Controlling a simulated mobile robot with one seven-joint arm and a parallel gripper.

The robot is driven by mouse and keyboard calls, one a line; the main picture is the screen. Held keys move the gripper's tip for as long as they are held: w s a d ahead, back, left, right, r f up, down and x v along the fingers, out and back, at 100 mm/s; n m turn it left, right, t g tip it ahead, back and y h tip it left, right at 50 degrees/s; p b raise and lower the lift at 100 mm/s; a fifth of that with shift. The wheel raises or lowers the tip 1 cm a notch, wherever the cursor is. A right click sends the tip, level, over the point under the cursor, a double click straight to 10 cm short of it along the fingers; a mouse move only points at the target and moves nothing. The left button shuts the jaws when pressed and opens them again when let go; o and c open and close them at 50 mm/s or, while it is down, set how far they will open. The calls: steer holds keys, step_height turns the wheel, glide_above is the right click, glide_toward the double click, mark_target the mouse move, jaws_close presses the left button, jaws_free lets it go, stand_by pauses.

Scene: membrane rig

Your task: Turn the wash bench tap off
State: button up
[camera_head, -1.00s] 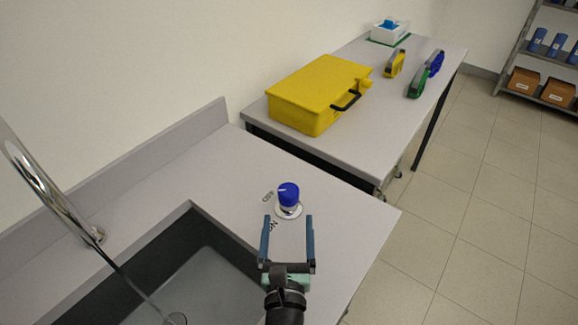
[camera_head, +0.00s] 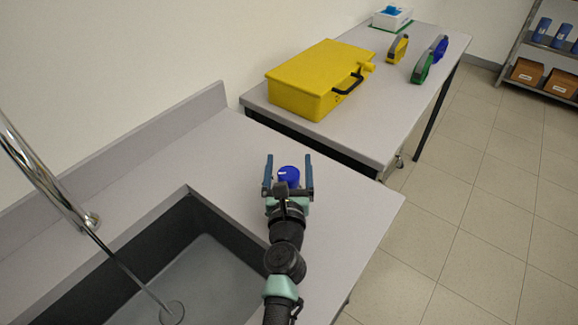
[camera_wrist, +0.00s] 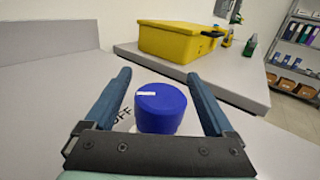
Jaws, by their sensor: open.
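The tap knob (camera_head: 289,174) is a round blue cap with a white mark, standing on the grey wash bench (camera_head: 345,205). My gripper (camera_head: 288,163) is open, with its two blue fingers on either side of the knob. In the wrist view the knob (camera_wrist: 160,107) sits between the open fingers, with gaps showing beside it. Its white mark points to the left there, and part of an "OFF" label (camera_wrist: 125,118) shows behind the left finger. The "ON" label is hidden. The chrome spout (camera_head: 45,185) stands at the left over the sink, and a thin stream seems to run from it.
The dark sink basin (camera_head: 200,265) lies left of my arm. A second table behind carries a yellow case (camera_head: 315,80), yellow, green and blue hand tools (camera_head: 422,66) and a white box (camera_head: 391,18). Open tiled floor (camera_head: 460,210) lies at the right.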

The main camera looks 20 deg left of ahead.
steer(key=c, duration=1.4)
